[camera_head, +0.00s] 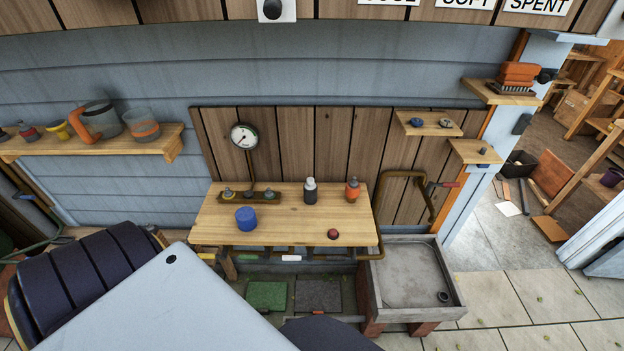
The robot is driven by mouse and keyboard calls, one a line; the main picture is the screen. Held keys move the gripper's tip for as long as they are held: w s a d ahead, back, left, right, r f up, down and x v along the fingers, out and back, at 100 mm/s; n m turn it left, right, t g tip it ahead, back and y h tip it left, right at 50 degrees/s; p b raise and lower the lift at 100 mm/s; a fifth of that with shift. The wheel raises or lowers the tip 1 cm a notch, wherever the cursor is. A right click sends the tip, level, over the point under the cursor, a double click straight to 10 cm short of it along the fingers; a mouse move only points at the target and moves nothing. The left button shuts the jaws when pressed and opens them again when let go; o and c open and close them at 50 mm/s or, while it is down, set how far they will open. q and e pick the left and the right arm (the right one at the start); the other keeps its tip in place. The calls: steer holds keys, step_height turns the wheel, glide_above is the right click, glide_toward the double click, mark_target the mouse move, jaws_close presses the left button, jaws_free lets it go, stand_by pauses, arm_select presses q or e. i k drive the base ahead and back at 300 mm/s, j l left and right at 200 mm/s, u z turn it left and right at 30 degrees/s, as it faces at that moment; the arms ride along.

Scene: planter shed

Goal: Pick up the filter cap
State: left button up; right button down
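No thing in view is clearly marked as the filter cap, and I cannot tell which it is. A blue cylinder (245,219) stands on the left part of the wooden table (285,225). A small dark red round piece (332,234) lies near the table's front edge. A dark bottle with a white top (310,191) and an orange bottle (352,190) stand at the back of the table. Small capped fittings sit on a wooden strip (252,201) below a gauge (244,136). Neither of my grippers shows; the large grey panel and dark ridged parts in front seem to be mine.
A grey basin (410,279) stands right of the table, beside a bent brown pipe (402,173). A left shelf (95,142) holds jars and an orange-handled jug. Small right shelves hold little parts (445,122) and an orange brush (517,76). The table's middle is clear.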

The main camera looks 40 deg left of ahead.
mark_target(246, 216)
steer(key=u, duration=1.25)
